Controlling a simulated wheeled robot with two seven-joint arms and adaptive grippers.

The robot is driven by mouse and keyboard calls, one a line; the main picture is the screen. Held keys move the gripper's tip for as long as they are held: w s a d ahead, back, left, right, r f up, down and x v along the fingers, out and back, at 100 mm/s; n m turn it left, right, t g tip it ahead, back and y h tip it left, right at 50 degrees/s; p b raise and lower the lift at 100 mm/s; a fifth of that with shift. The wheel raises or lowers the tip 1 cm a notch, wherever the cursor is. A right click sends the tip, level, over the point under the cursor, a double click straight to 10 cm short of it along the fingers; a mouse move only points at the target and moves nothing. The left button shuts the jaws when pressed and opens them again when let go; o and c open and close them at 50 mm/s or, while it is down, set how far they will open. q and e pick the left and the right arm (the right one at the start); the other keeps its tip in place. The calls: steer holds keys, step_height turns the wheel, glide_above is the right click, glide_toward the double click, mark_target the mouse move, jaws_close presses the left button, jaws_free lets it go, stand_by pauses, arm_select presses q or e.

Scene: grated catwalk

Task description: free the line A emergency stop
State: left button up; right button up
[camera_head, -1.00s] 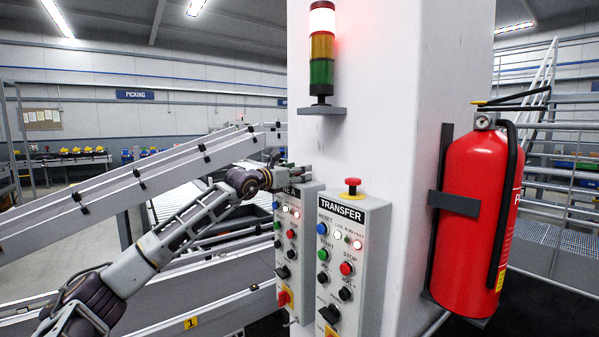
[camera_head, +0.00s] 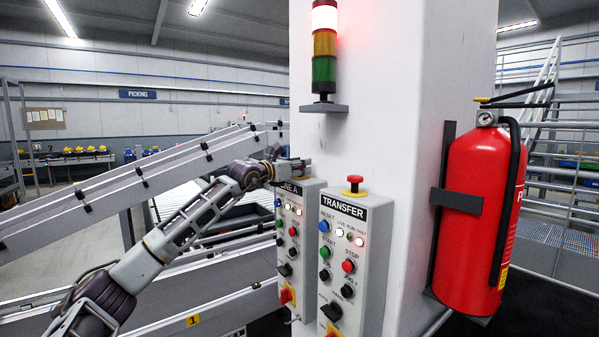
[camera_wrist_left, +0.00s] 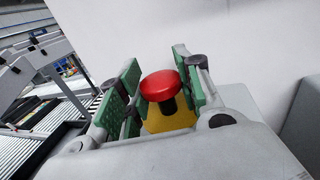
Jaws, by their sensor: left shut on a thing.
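The line A emergency stop is a red mushroom button (camera_wrist_left: 161,85) on a yellow base (camera_wrist_left: 168,121), seen in the left wrist view. It sits on top of the grey LINE A control box (camera_head: 283,254). My left gripper (camera_head: 293,168) reaches the top of that box from the left. In the left wrist view my left gripper (camera_wrist_left: 160,80) has its green pads on either side of the red head and is shut on it. In the head view the gripper hides this button. My right gripper is not in view.
Close to the right stands the TRANSFER box (camera_head: 374,270) with its own red emergency stop (camera_head: 353,184). Behind both is a white column (camera_head: 385,100) with a stack light (camera_head: 323,45). A fire extinguisher (camera_head: 475,220) hangs at the right. Conveyor rails (camera_head: 110,195) run at the left.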

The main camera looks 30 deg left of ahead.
arm_select(q)
steer(key=shift+a+r, duration=0.1)
steer(key=shift+r, duration=0.3)
steer(key=o, duration=0.7)
steer(key=shift+c, duration=0.2)
steer(key=o, duration=0.4)
steer(key=shift+f, duration=0.15)
steer(key=shift+s+a, duration=0.35)
steer(key=shift+s, duration=1.6)
steer(key=shift+s+a, duration=0.3)
steer(key=shift+s, duration=1.6)
steer(key=shift+s+a, duration=0.35)
steer(key=shift+s, duration=1.6)
steer(key=shift+s, duration=0.15)
